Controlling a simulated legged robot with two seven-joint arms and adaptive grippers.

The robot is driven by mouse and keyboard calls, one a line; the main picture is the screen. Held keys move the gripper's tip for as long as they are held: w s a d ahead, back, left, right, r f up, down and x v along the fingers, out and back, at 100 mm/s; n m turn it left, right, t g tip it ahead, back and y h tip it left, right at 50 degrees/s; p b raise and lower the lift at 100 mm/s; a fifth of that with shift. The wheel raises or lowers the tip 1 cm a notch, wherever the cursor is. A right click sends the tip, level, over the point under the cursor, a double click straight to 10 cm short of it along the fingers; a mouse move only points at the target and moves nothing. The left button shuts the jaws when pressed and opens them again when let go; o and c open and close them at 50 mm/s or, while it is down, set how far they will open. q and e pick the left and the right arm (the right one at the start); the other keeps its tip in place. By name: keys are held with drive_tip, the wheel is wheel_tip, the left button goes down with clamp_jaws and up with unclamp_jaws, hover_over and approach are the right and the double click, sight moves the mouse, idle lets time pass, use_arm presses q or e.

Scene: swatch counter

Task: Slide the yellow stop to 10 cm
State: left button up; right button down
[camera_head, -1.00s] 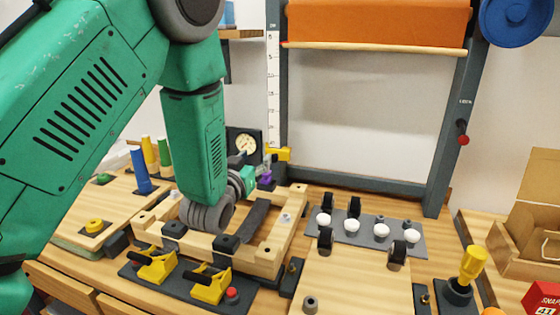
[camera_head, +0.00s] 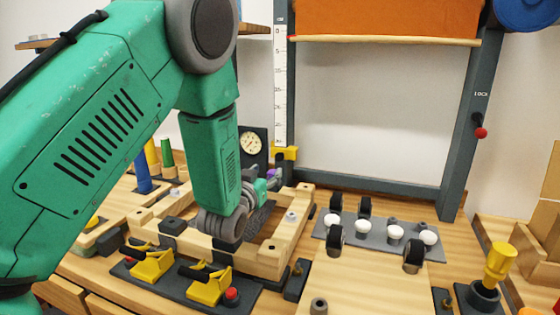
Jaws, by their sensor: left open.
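The yellow stop (camera_head: 286,153) sits on the upright white scale (camera_head: 280,85) at the left post of the frame, near the scale's lower end. The scale's numbers rise downward; the small figures are hard to read. My left gripper (camera_head: 272,177) is just below and slightly left of the stop in the picture, with a little green and purple showing. It is open, small and partly hidden behind my wrist, so I cannot tell whether it touches the stop. I see nothing held in it. My right gripper is out of view.
An orange roll (camera_head: 385,18) hangs at the top of the dark frame. A wooden frame (camera_head: 297,217), yellow clamps (camera_head: 152,264), a dial (camera_head: 250,144) and coloured spools (camera_head: 142,171) crowd around my left arm. A plate with white knobs (camera_head: 363,225) lies to the right.

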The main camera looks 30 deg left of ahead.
sight(279, 159)
use_arm(q)
drive_tip(key=x, duration=1)
drive_tip(key=shift+w, duration=0.25)
clamp_jaws()
